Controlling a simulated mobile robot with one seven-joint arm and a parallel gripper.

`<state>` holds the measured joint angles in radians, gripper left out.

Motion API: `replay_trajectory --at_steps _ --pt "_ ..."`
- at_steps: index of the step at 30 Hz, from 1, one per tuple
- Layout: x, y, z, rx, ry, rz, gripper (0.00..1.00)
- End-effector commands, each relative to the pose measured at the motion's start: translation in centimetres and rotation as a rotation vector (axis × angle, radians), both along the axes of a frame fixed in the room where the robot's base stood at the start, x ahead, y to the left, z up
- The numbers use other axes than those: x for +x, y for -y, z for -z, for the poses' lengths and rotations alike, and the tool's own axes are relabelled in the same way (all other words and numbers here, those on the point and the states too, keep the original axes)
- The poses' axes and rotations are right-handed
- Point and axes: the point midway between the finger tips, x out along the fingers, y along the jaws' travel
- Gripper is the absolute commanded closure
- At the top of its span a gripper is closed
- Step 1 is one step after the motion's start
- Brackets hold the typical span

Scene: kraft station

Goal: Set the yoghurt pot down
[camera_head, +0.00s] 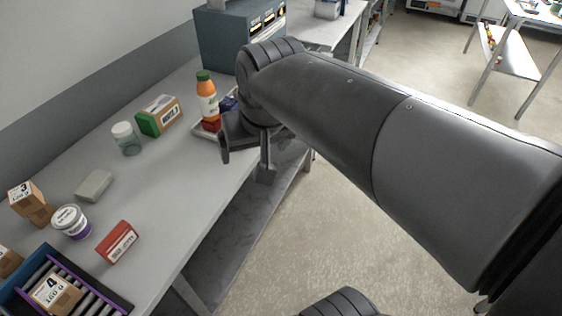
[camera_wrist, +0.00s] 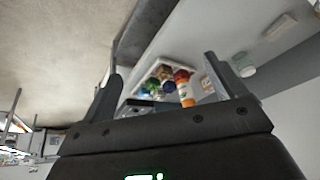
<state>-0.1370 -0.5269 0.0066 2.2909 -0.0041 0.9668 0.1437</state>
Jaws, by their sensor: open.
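A white pot with a purple band, which looks like the yoghurt pot (camera_head: 71,222), stands upright on the grey table (camera_head: 165,203) at the lower left of the head view. It is between a small brown carton and a red box, touching nothing that I can make out. My gripper (camera_head: 246,158) is open and empty by the table's front edge, well apart from the pot and in front of a tray. In the wrist view my gripper (camera_wrist: 163,70) shows two spread fingers with nothing held between them. I cannot make out the pot in the wrist view.
A green-brown box (camera_head: 159,116), a lidded jar (camera_head: 126,138), a grey block (camera_head: 94,186), a red box (camera_head: 117,243) and a blue crate (camera_head: 112,300) stand along the table.

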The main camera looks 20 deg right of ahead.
Motion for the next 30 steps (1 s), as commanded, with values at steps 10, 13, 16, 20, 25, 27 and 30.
replay_trajectory --at_steps 10,13,16,20,25,27,30 --pt "-5.9 4.2 3.4 -0.047 0.082 0.015 0.11" --pt "-6.2 4.4 3.6 -0.050 0.084 0.014 0.11" --pt "-6.2 4.4 3.6 -0.051 0.084 0.013 0.11" --pt "-6.2 4.3 3.6 -0.050 0.084 0.013 0.11" --pt "-6.2 4.3 3.6 -0.049 0.084 0.014 0.11" --pt "-6.2 4.3 3.6 -0.049 0.084 0.014 0.11" --pt "-6.2 4.3 3.6 -0.049 0.084 0.014 0.11"
